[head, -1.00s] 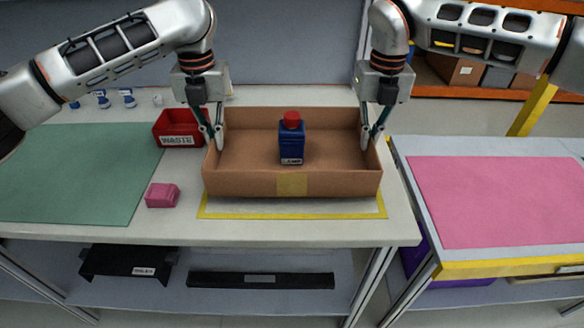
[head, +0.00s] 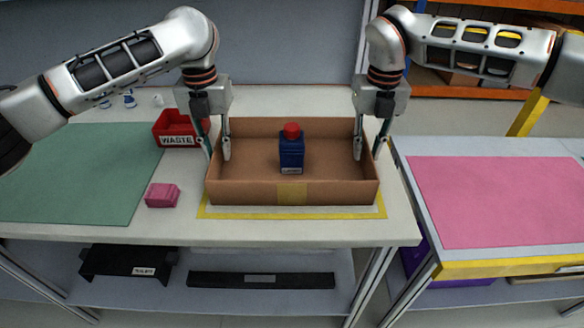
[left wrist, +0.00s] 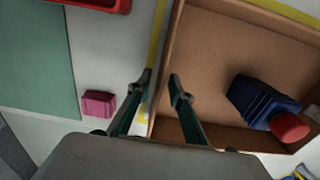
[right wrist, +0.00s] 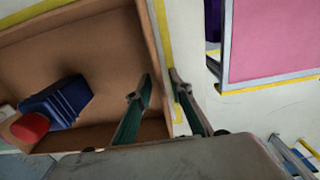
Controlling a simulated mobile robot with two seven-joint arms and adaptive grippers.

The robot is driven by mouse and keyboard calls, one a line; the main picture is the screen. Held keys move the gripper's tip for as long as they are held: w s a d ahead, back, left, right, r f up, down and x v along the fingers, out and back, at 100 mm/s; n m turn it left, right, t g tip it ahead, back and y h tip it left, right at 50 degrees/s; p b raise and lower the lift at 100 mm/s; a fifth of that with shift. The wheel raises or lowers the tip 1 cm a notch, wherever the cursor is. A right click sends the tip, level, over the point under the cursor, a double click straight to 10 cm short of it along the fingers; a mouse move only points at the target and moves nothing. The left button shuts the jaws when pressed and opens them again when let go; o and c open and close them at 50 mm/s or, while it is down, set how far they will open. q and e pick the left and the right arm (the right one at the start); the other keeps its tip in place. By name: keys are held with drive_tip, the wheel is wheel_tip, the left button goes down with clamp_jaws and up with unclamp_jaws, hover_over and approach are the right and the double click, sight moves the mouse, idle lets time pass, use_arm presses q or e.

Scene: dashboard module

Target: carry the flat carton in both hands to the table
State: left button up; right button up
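The flat brown carton (head: 248,192) sits within the yellow outline (head: 376,211) on the white bench (head: 80,236), with a blue bottle with a red cap (head: 291,155) standing inside. My left gripper (head: 217,157) is open at its left wall, one finger inside and one outside. In the left wrist view the fingers (left wrist: 160,82) stand apart with the wall (left wrist: 168,50) between them. My right gripper (head: 368,157) is open across the right wall in the same way. The right wrist view shows its fingers (right wrist: 159,82) spread, with the wall (right wrist: 153,40) between them.
A lower table with a pink mat (head: 490,200) stands to the right across a gap. On the bench are a red WASTE bin (head: 180,141), a pink block (head: 162,195) and a green mat (head: 80,175). Orange shelving (head: 450,92) is behind on the right.

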use_arm(q)
wheel_tip(320, 180, up, 12)
use_arm(e)
wheel_tip(320, 180, up, 12)
idle(0.9)
idle(0.5)
